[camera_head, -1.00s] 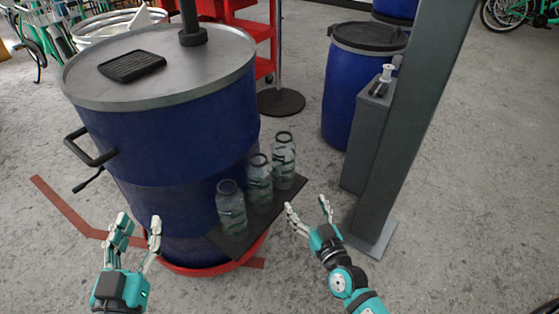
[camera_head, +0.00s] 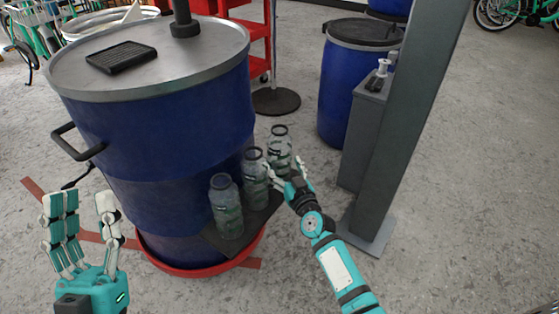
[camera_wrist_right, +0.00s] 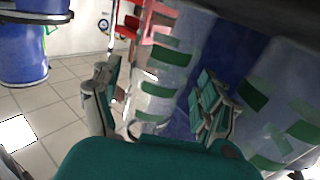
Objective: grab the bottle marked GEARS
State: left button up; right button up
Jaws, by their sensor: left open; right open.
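Three clear bottles with green bands stand upright in a row on a dark shelf (camera_head: 220,243) beside the large blue drum: a near bottle (camera_head: 226,208), a middle bottle (camera_head: 254,181) and a far bottle (camera_head: 278,143). Their markings are too small to read, so I cannot tell which says GEARS. My right gripper (camera_head: 285,175) is open at the far bottle, covering its lower part. In the right wrist view, one bottle (camera_wrist_right: 158,75) shows between the open fingers, with another bottle (camera_wrist_right: 285,110) to the right. My left gripper (camera_head: 83,205) is open and empty, left of the shelf.
The large blue drum (camera_head: 160,130) with a grey lid and side handle stands behind the shelf, on a red base (camera_head: 180,268). A grey post (camera_head: 405,130) and grey box (camera_head: 362,140) stand to the right. A smaller blue drum (camera_head: 345,90) is behind. Floor at the front right is clear.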

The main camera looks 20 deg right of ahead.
jog(key=shift+w+a, duration=0.1)
jog(key=shift+w, duration=0.5)
jog(key=c, duration=1)
jog(key=shift+r, duration=0.1)
